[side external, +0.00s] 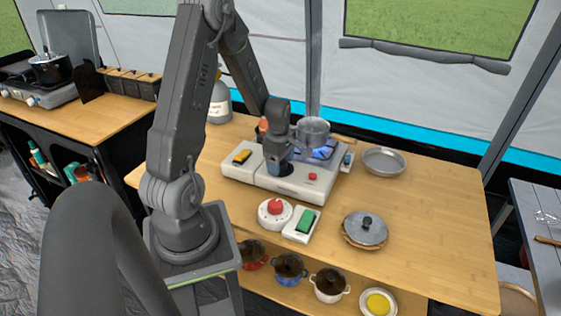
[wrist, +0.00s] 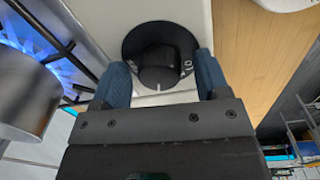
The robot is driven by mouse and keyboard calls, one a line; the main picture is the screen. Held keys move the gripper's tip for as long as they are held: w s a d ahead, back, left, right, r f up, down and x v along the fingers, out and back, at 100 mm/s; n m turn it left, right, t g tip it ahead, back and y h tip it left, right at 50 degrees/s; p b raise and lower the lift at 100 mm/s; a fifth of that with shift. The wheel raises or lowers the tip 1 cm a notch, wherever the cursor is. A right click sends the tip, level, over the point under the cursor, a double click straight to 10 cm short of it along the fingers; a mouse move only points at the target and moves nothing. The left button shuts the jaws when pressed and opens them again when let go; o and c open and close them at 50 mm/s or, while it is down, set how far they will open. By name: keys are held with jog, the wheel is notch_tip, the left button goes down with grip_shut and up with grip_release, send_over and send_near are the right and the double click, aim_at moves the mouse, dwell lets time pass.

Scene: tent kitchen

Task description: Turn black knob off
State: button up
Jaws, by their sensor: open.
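The black knob (wrist: 158,68) sits on a round black dial plate on the white stove panel (wrist: 120,22), with small white marks at its right edge. In the wrist view my gripper (wrist: 162,76) is open, with one blue finger on each side of the knob. I cannot tell whether either finger touches it. In the side view my gripper (side external: 276,166) is low over the white stove (side external: 300,187) and hides the knob. Blue flame (wrist: 62,72) burns on the burner beside a metal pot (wrist: 25,95); the pot also shows in the side view (side external: 313,131).
A red knob unit (side external: 275,212) and a green switch (side external: 305,221) are in front of the stove. A lidded pan (side external: 366,230) and an empty metal pan (side external: 384,161) are to the right. A gas bottle (side external: 219,106) stands behind. The table's right side is clear.

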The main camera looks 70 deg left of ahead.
jog(key=shift+c, duration=0.5)
jog(key=c, duration=0.8)
jog(key=m, duration=1.3)
jog(key=shift+a+m+h, duration=0.1)
jog(key=shift+m+h, duration=0.3)
jog(key=o, duration=0.9)
